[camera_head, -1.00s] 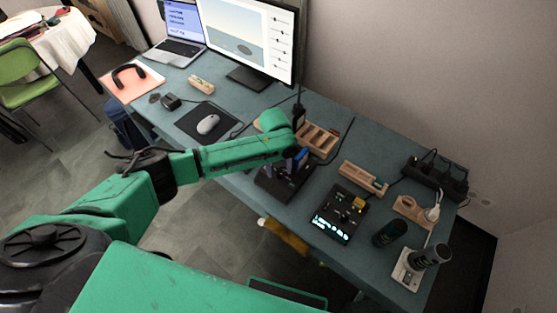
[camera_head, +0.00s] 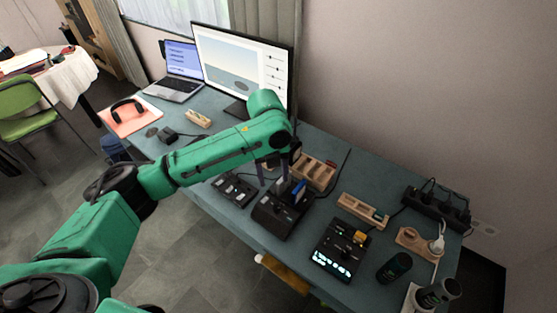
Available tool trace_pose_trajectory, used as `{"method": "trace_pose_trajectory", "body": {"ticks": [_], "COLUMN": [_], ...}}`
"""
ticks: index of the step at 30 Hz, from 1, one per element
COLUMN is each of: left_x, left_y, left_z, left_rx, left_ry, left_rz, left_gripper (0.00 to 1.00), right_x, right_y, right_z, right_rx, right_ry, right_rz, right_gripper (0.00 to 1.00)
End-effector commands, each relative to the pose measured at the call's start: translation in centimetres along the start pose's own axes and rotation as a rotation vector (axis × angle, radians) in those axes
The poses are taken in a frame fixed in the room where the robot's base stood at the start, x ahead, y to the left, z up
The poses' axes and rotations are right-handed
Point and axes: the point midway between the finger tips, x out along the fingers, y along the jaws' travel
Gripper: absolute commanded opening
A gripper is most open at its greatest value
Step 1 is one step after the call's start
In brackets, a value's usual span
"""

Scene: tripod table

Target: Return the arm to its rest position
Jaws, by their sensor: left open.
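My left arm is green and comes in from the left in the head view, reaching across the desk. My left gripper (camera_head: 274,178) hangs from its end, fingers pointing down and apart, with nothing visible between them. It is over or just behind a black box-like device (camera_head: 279,216) near the desk's front edge. A small blue piece (camera_head: 298,191) stands upright in or at the back of that device, beside the fingers. I cannot tell the exact gap between fingers and device. My right gripper is not in view.
On the desk (camera_head: 338,171) are a monitor (camera_head: 240,58), a laptop (camera_head: 180,85), a wooden tray (camera_head: 316,172), a black panel with lit display (camera_head: 340,248), dark cylinders (camera_head: 395,267) and a power strip (camera_head: 436,209). Another black device (camera_head: 234,189) lies left of the gripper.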

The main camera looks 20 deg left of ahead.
Motion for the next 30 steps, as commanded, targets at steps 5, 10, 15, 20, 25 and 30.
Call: {"method": "trace_pose_trajectory", "body": {"ticks": [5,10,15,20,25,30], "left_x": [0.1,2.3,4.7,6.0,7.3,8.3], "left_y": [0.0,-1.8,-3.3,0.1,5.8,12.2], "left_z": [-0.1,-3.1,-7.8,-8.9,-9.1,-9.9], "left_rx": [-0.002,-0.156,-0.709,-1.316,-1.803,-2.2], "left_ry": [0.001,0.026,0.119,0.193,0.191,0.123], "left_rz": [-0.001,-0.08,-0.271,-0.365,-0.383,-0.377], "left_gripper": [0.63,0.63,0.63,0.63,0.63,0.63], "right_x": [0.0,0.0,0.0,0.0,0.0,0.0], "right_y": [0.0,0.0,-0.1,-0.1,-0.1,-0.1], "right_z": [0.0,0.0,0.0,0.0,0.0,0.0], "right_rx": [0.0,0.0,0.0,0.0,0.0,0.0], "right_ry": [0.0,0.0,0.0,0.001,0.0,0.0], "right_rz": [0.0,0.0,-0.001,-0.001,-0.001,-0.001], "right_gripper": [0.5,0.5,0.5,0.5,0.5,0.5]}}
